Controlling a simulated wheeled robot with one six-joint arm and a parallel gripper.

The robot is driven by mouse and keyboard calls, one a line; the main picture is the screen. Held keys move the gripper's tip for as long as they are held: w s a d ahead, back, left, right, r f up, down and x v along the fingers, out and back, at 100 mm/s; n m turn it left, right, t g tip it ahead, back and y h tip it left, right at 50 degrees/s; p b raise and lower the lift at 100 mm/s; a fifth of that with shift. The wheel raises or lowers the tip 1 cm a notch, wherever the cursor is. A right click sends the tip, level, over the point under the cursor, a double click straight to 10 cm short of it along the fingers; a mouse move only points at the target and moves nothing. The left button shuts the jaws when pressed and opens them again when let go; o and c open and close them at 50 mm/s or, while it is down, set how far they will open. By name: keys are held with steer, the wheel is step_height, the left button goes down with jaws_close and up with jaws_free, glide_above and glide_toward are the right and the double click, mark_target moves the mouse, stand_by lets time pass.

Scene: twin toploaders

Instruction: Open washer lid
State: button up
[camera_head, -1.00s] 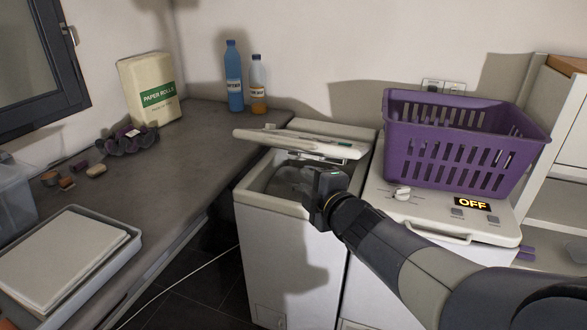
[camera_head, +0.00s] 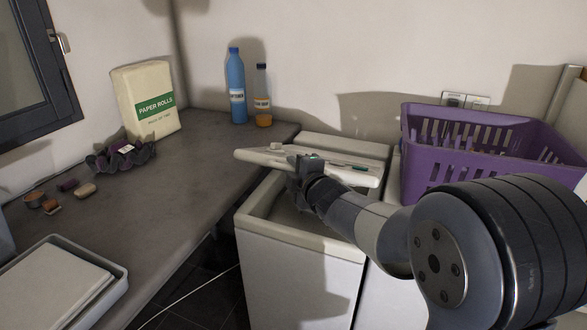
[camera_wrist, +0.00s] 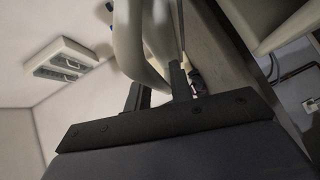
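The washer is the white toploader (camera_head: 300,275) beside the counter. Its white lid (camera_head: 345,171) is raised partway, hinged at the back, with the dark tub opening showing below it. My gripper (camera_head: 304,168) is at the lid's front edge, near its middle, and overlaps it in the head view. In the wrist view, the two dark fingers (camera_wrist: 158,88) stand apart, and the pale curved lid edge (camera_wrist: 152,45) runs close to them. Whether the fingers touch the lid is unclear.
A purple basket (camera_head: 480,125) stands on the second toploader at right, partly hidden by my arm.

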jaws_close()
stand_by(0.4)
